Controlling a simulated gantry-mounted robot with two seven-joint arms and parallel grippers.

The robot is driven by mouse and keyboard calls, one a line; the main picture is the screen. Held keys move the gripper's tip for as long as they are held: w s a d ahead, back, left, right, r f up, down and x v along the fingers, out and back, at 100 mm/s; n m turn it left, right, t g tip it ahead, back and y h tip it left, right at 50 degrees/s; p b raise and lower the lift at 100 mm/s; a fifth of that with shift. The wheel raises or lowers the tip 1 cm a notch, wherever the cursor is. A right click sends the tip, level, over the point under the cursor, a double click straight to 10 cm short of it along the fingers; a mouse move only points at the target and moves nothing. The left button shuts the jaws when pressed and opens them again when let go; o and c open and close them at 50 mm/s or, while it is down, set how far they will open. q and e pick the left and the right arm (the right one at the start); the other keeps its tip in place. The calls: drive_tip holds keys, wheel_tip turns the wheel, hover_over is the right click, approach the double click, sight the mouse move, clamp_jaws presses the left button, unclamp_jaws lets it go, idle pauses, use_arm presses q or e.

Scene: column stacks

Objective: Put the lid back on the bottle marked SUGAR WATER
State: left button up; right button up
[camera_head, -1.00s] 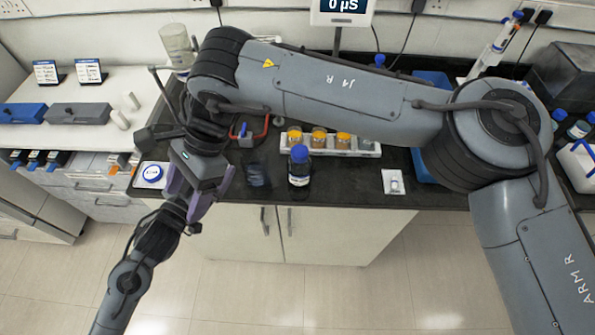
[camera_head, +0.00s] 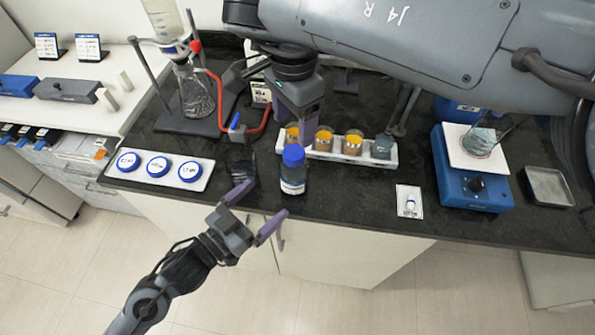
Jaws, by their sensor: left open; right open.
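A clear bottle without a lid (camera_head: 241,166) stands near the front edge of the dark bench. Right of it stands a bottle with a blue lid (camera_head: 293,172) and a white label. I cannot read which bottle is marked SUGAR WATER. Several blue lids lie apart on a white tray at left: a left lid (camera_head: 127,161), a middle lid (camera_head: 158,166) and a right lid (camera_head: 189,172). My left gripper (camera_head: 256,207) is open and empty, just in front of the two bottles. My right gripper (camera_head: 288,108) is open above and behind the lidded bottle, its fingers partly hidden.
A white rack (camera_head: 322,155) of amber-topped jars stands behind the bottles. A flask (camera_head: 196,92) on a stand with a red clamp is at back left. A blue stirrer (camera_head: 474,192) and a metal tray (camera_head: 548,188) are at right. A small white card (camera_head: 409,201) lies at the front.

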sight(294, 173)
use_arm(q)
drive_tip(key=shift+s+a, duration=0.1)
use_arm(e)
drive_tip(key=shift+s, duration=0.1)
drive_tip(key=shift+a, duration=0.1)
use_arm(q)
drive_tip(key=x, duration=1.1)
drive_tip(key=shift+f, duration=0.1)
drive_tip(key=shift+c, duration=0.5)
